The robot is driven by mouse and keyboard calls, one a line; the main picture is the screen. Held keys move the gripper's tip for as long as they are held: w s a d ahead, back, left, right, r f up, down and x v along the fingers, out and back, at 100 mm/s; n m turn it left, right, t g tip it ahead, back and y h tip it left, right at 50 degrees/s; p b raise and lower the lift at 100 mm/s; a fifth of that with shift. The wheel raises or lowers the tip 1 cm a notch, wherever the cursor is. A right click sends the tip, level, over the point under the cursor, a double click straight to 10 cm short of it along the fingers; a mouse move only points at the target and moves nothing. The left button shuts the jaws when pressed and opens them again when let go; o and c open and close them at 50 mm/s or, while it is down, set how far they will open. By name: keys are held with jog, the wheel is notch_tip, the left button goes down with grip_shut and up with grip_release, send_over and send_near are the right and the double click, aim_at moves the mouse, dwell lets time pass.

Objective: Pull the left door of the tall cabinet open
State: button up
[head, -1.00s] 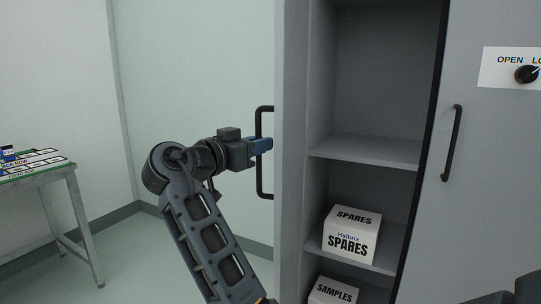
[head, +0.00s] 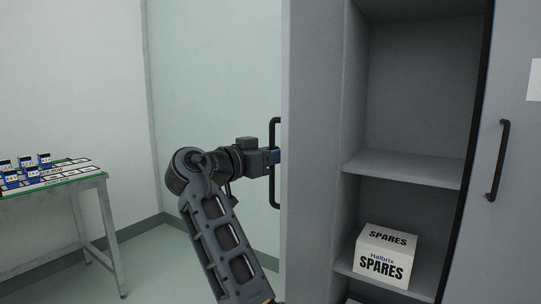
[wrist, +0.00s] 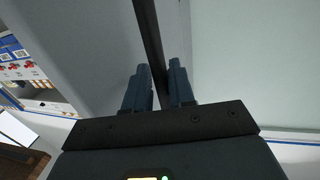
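The left door (head: 312,160) of the tall cabinet stands swung out, its near edge toward me and shelves showing to its right. Its dark bar handle (head: 274,198) is on the door's outer face, at the left. My gripper (head: 274,157) is at the middle of this handle, reaching it from the left. In the wrist view the handle (wrist: 148,30) runs between my two blue fingers (wrist: 160,85), which look closed on it. The fingertips are partly hidden in the head view.
A white SPARES box (head: 386,256) sits on a shelf. A table (head: 85,194) with blue-and-white items stands at the left, with open floor between.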

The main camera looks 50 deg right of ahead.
jog(key=shift+o, duration=0.8)
jog(key=shift+a, duration=0.15)
jog(key=shift+w+a, duration=0.1)
jog(key=w+a, duration=0.1)
jog(key=a, duration=0.6)
jog(key=shift+a, duration=0.25)
jog(key=shift+w, duration=0.1)
